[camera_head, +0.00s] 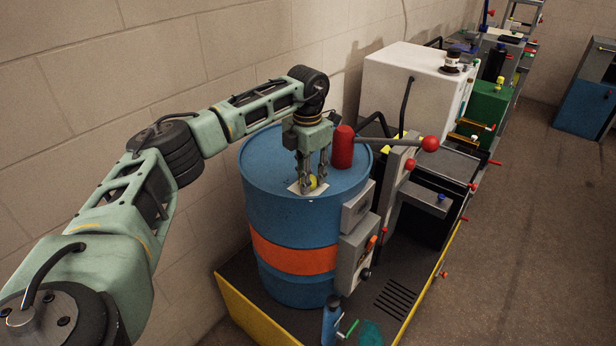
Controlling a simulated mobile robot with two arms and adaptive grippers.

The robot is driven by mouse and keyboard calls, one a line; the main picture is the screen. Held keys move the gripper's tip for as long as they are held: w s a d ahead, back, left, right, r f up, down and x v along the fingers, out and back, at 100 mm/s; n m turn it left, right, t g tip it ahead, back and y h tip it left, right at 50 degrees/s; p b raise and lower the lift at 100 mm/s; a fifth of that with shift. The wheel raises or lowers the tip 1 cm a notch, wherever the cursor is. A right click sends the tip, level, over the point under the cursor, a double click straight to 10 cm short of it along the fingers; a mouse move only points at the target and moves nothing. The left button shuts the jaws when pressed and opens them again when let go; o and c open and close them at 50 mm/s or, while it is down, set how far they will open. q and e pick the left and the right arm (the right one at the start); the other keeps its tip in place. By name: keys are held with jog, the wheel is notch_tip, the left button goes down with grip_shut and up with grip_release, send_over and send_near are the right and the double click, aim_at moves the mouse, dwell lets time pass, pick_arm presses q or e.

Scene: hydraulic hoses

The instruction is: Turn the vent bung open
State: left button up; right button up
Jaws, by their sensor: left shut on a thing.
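The vent bung (313,182) is a small yellow piece on top of the blue drum (290,220), which has an orange band. It sits on a pale square patch near the drum's front rim. My left gripper (311,186) points straight down over it, with its fingers on either side, shut on the bung. The fingers hide part of the bung, so its turn angle cannot be read. My right gripper is not in view.
A red cylinder (343,147) stands on the drum just right of my left gripper. A lever with a red ball (430,144) reaches out to the right. Grey boxes (357,205) are fixed to the drum's right side. A wall runs close behind.

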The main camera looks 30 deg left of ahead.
pick_arm(q)
jog(key=m, duration=0.5)
jog(key=shift+w+a+r+m+b, duration=0.2)
jog(key=shift+w+r+m+b, duration=0.1)
jog(key=m, duration=0.4)
jog(key=shift+w+d+m, duration=0.1)
jog(key=shift+d+m, duration=0.05)
jog(key=shift+m, duration=0.25)
jog(key=shift+r, duration=0.1)
jog(key=o, duration=1)
jog(key=shift+c, duration=0.2)
jog(key=shift+o, duration=0.2)
jog(key=shift+w+f, duration=0.1)
jog(key=shift+f, duration=0.15)
